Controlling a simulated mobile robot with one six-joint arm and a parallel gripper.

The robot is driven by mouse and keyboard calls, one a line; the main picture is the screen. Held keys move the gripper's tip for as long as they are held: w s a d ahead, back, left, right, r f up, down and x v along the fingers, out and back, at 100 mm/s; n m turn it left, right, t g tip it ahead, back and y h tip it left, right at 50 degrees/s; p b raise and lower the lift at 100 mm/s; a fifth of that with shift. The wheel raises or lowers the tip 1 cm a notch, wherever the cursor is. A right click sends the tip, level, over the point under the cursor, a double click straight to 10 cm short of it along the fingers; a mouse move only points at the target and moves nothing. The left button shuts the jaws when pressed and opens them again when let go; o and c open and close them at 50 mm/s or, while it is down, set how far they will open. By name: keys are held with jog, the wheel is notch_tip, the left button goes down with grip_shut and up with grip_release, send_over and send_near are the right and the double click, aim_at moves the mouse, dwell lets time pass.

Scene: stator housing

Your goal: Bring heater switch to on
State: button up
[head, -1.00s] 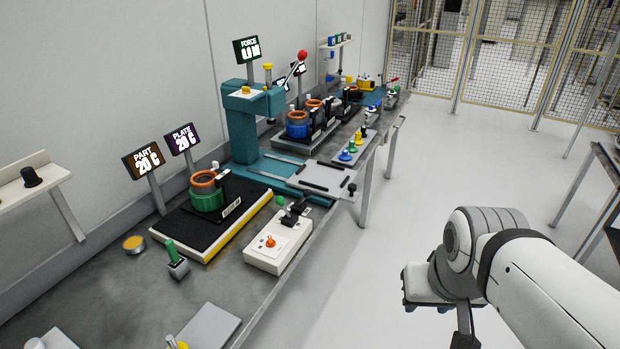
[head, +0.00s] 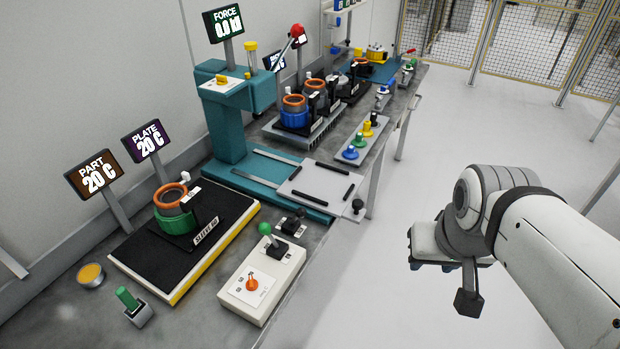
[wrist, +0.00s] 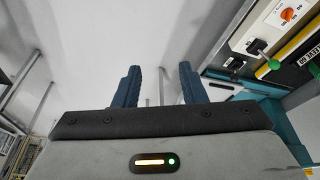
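A white control box (head: 262,284) stands on the bench near its front edge. It carries an orange knob (head: 251,284) on a white plate and a black lever with a green ball (head: 265,229) at its far end. I cannot read the small marks by the knob. In the wrist view the orange knob (wrist: 288,15) and the green ball (wrist: 274,64) show at the upper right. My gripper (wrist: 160,86) is open and empty, its two dark blue fingers apart over the floor. In the head view it hangs right of the bench, well away from the box, its fingers mostly hidden.
A black hot plate (head: 170,254) with a green-and-orange part (head: 174,208) lies left of the box. Displays read PART 20 C (head: 97,175) and PLATE 20 C (head: 147,140). A teal press (head: 228,120) stands behind. The floor (head: 390,285) beside the bench is clear.

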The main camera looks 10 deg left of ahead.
aim_at(266, 225)
jog(key=w+a+f+n+t+y+p, duration=0.1)
jog(key=w+a+f+n+t, duration=0.15)
jog(key=w, duration=0.75)
jog(key=w+a+f+n+t+p, duration=0.1)
jog(key=w+a+f+n+t, duration=0.2)
jog(key=w, duration=0.7)
jog(key=shift+a+f+n+g+y+b, duration=0.55)
jog(key=shift+a+f+n+y, duration=1.45)
jog(key=shift+a, duration=2.6)
jog(key=shift+a+f+n+g+y+b, duration=0.2)
jog(key=shift+a+f+n+g+y, duration=0.95)
jog(key=shift+a+f, duration=2.5)
jog(key=shift+a+f+n+g+y+b, duration=0.45)
jog(key=shift+a+f+n+y, duration=0.95)
jog(key=shift+a, duration=4.1)
jog(key=shift+w+a+f+m+y, duration=0.1)
jog(key=shift+w+a+m+y, duration=0.1)
jog(key=shift+m+y, duration=0.3)
